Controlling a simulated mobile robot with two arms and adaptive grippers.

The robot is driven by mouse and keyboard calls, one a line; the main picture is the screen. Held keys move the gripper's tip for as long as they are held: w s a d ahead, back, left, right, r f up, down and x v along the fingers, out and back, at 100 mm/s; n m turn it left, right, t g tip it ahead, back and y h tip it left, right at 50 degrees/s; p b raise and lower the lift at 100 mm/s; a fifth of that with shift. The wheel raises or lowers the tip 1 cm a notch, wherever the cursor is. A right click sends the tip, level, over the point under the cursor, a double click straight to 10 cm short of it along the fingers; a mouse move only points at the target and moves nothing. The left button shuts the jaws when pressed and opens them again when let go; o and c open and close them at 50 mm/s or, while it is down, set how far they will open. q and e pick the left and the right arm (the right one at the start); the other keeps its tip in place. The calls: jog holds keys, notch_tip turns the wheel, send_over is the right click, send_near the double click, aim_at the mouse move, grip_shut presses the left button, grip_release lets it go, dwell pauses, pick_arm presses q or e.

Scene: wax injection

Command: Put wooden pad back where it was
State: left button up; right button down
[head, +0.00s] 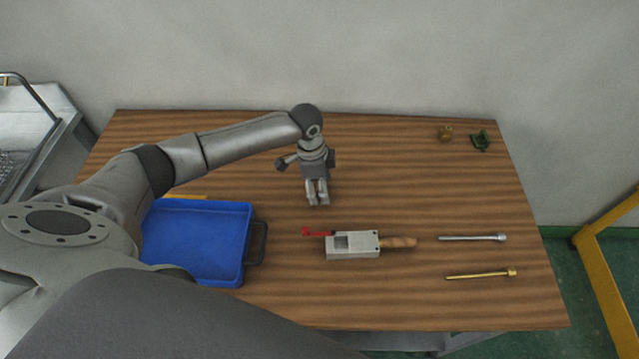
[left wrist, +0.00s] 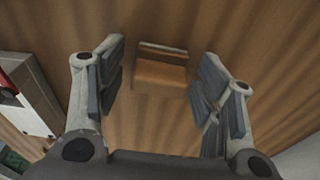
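My left gripper (head: 318,200) points down over the middle of the table, left of and behind the metal mould. In the left wrist view its two fingers (left wrist: 160,90) are spread apart with nothing gripped. A small wooden block, seemingly the wooden pad (left wrist: 160,75), shows between and beyond the fingers, with a paler strip along its far edge. It appears to lie on the table, apart from both fingers. In the head view I cannot make it out against the wood grain. My right gripper is not in view.
The metal mould (head: 352,246) with a red part and wooden handle (head: 398,242) lies near the front. A blue tray (head: 248,222) is at left, a yellowish strip (head: 190,197) behind it. Two rods (head: 472,238) (head: 480,274) lie right; small brass (head: 445,133) and green (head: 481,141) parts stand back right.

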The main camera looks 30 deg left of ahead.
pick_arm(q)
notch_tip(320, 180, up, 12)
jog(key=a+b, duration=0.1)
jog(key=b, duration=0.1)
jog(key=shift+s+a, duration=0.2)
jog(key=shift+s, duration=0.15)
